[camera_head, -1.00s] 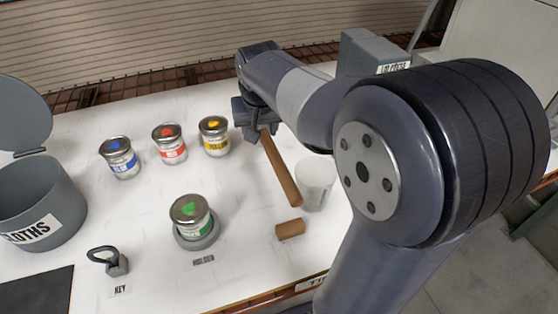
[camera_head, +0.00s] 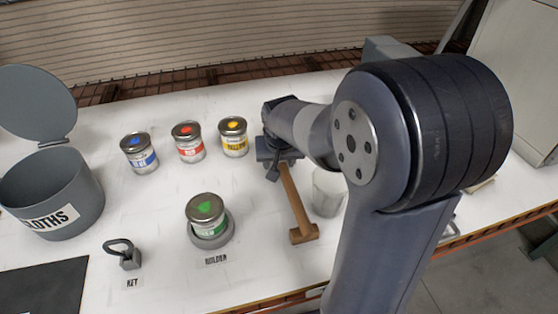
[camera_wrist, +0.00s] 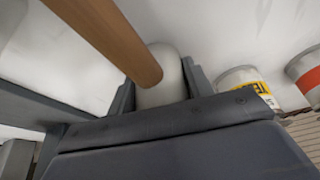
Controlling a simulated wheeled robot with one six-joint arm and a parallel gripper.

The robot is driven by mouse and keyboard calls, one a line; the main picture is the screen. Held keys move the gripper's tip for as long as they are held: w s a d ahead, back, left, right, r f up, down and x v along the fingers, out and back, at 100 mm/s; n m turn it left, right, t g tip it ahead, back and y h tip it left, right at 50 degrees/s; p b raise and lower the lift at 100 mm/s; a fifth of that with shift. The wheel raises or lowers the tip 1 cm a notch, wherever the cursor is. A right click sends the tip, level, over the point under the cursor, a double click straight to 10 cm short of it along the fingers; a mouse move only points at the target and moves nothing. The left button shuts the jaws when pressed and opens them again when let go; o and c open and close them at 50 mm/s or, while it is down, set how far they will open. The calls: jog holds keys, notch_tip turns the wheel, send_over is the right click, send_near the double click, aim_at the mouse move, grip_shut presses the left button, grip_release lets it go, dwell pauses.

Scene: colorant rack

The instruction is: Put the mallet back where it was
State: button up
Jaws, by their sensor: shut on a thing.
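The mallet (camera_head: 304,233) has a brown block head and a long brown handle (camera_head: 290,195). It slants from my gripper down to the head, near the front of the white table. My gripper (camera_head: 277,165) is shut on the mallet at the handle's far end; its fingers are partly hidden by my arm. In the wrist view the brown handle (camera_wrist: 110,40) runs to the upper left. A pale rounded shape (camera_wrist: 165,85) shows between the fingers; I cannot tell what it is. I cannot tell whether the head touches the table.
A translucent cup (camera_head: 328,195) stands close right of the handle. Blue (camera_head: 140,155), red (camera_head: 188,143) and yellow (camera_head: 233,140) cans stand behind left. A green-marked can (camera_head: 207,214) sits on a round holder.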

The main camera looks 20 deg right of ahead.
jog(key=o, duration=1.4)
jog(key=shift+f, duration=0.15)
jog(key=shift+r, duration=0.25)
jog(key=v, duration=1.2)
jog(key=shift+p, duration=0.3)
jog(key=shift+o, duration=0.2)
